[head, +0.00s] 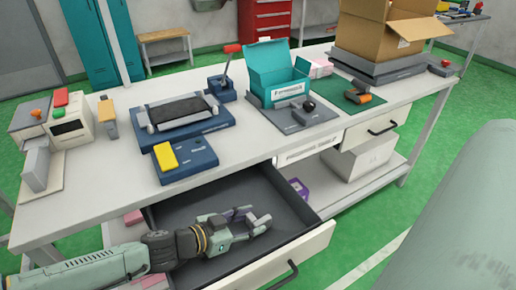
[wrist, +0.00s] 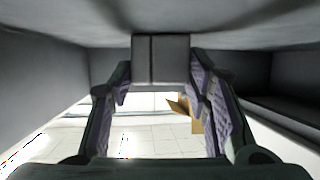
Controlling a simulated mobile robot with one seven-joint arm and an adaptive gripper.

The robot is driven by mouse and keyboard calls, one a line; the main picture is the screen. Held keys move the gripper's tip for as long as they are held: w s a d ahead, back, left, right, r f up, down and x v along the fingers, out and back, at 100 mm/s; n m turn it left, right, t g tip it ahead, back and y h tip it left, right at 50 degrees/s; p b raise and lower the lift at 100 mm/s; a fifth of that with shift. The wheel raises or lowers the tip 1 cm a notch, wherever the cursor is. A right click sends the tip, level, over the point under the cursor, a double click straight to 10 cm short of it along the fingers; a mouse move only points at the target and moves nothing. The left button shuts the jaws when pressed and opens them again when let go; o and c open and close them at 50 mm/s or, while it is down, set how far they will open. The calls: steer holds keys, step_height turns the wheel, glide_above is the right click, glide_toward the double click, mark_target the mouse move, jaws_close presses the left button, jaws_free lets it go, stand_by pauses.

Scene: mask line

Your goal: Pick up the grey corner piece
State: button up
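A grey block, which I take to be the grey corner piece (wrist: 161,60), sits centred between the fingertips in the wrist view. Its near face has a vertical seam. My gripper (head: 256,220) is low inside the open drawer (head: 181,212) in the head view. Its two fingers are spread by about the block's width. In the wrist view, the purple pads of my gripper (wrist: 161,72) appear to meet the block on both sides. The piece is small in the head view, and whether it is clear of the drawer floor cannot be told.
The drawer front (head: 300,258) and side walls surround my gripper closely. Above is the white workbench (head: 125,160) with a blue fixture (head: 190,122), a yellow-topped blue block (head: 185,160), a teal bin (head: 278,78) and a cardboard box (head: 385,35).

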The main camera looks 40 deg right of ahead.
steer(key=c, duration=0.3)
